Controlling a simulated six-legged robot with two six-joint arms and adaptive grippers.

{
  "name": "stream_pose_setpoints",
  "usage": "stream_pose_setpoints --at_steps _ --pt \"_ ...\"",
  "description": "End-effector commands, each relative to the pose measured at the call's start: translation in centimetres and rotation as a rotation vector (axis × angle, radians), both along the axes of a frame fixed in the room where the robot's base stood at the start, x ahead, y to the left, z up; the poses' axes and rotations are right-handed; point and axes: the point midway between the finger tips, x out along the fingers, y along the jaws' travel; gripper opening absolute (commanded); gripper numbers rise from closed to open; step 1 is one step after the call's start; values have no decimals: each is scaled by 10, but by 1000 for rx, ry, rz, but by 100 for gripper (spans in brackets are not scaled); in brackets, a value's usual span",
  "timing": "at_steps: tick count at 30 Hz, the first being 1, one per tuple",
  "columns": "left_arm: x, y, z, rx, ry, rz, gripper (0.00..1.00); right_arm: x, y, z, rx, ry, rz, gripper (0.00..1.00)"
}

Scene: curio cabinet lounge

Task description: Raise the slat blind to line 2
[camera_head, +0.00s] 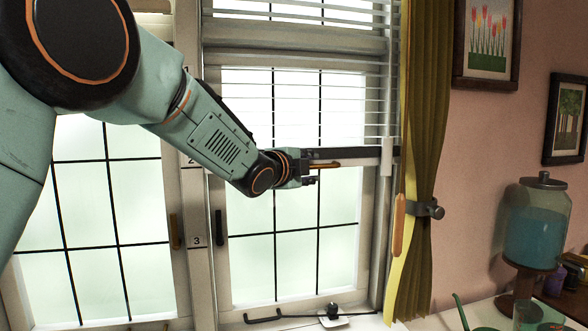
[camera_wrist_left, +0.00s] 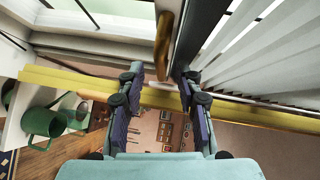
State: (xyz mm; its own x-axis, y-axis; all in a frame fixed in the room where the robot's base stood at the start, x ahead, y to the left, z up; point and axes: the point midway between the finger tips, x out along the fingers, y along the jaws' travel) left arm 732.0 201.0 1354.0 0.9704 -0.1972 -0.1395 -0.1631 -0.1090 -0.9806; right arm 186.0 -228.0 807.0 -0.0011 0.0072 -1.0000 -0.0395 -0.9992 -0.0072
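The slat blind (camera_head: 352,108) hangs over the upper part of the right window. Its dark bottom rail (camera_head: 370,152) is roughly level with the line 2 mark (camera_head: 190,162) on the post; the exact match cannot be told. A wooden handle (camera_head: 326,163) is at the rail, beside my left gripper (camera_head: 312,171). In the left wrist view, the fingers of my left gripper (camera_wrist_left: 160,80) are apart. The handle (camera_wrist_left: 163,45) reaches between the fingertips, and the dark rail (camera_wrist_left: 185,40) passes near the right fingertip. Contact cannot be told. My right gripper is out of view.
The line 3 mark (camera_head: 197,241) is lower on the post. A wooden pull (camera_head: 398,225) hangs by the olive curtain (camera_head: 425,120) at the right. A latch (camera_head: 332,314) is on the sill. A blue jar (camera_head: 536,225) stands at the far right.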

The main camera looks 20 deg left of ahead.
Motion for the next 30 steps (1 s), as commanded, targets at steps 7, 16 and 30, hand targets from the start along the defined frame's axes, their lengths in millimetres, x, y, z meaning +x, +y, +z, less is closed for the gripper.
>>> stream_pose_setpoints --at_steps 7,16,30 --pt "-40 8 7 -2 -2 1 35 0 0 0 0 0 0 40" --pt "-78 16 12 -2 -2 1 35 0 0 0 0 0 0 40" --pt "-85 17 12 0 -1 0 35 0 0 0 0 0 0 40"
